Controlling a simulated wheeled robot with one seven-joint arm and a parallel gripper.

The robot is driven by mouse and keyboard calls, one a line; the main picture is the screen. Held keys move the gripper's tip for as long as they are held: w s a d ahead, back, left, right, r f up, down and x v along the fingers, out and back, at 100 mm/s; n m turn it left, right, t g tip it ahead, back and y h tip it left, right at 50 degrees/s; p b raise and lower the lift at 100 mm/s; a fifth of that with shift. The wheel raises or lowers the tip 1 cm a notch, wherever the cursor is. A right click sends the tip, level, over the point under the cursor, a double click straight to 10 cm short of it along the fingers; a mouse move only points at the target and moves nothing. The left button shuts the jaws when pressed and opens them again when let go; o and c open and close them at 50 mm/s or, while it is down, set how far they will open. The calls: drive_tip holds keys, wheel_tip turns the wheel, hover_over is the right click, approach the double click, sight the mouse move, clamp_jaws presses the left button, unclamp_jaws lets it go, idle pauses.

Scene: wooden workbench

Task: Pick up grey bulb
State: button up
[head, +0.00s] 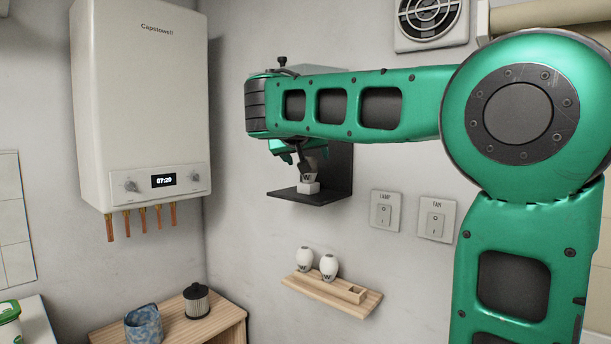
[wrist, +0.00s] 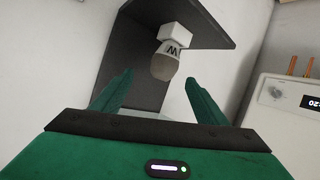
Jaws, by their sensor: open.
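The grey bulb (wrist: 164,66) has a dull grey globe and a white collar marked with a dark W. In the head view the bulb (head: 309,177) stands upright in a white block-shaped socket (head: 308,188) on a dark wall bracket (head: 293,196). My gripper (head: 296,158) is just above it and hides part of its top. In the wrist view my gripper (wrist: 158,90) is open and empty. Its two green fingers point at the bulb, which appears just beyond the fingertips, roughly centred between them. I see no contact.
Two white bulbs (head: 304,259) (head: 329,267) stand on a wooden wall rack (head: 328,295) with an empty square slot at its right. Lamp and fan switches (head: 386,211) are right of the bracket. A white boiler (head: 143,105) hangs at left. The bracket's dark back plate (head: 341,168) is close behind the bulb.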

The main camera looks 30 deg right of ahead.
sight(309, 175)
drive_tip(key=shift+a+f+x, duration=0.15)
drive_tip(key=shift+x, duration=1)
drive_tip(key=shift+a+f+x, duration=0.1)
drive_tip(key=shift+a+x, duration=0.05)
drive_tip(key=shift+x, duration=1)
drive_tip(key=shift+a+f+x, duration=0.15)
drive_tip(key=shift+x, duration=0.95)
drive_tip(key=shift+w, duration=0.2)
drive_tip(key=c, duration=1.1)
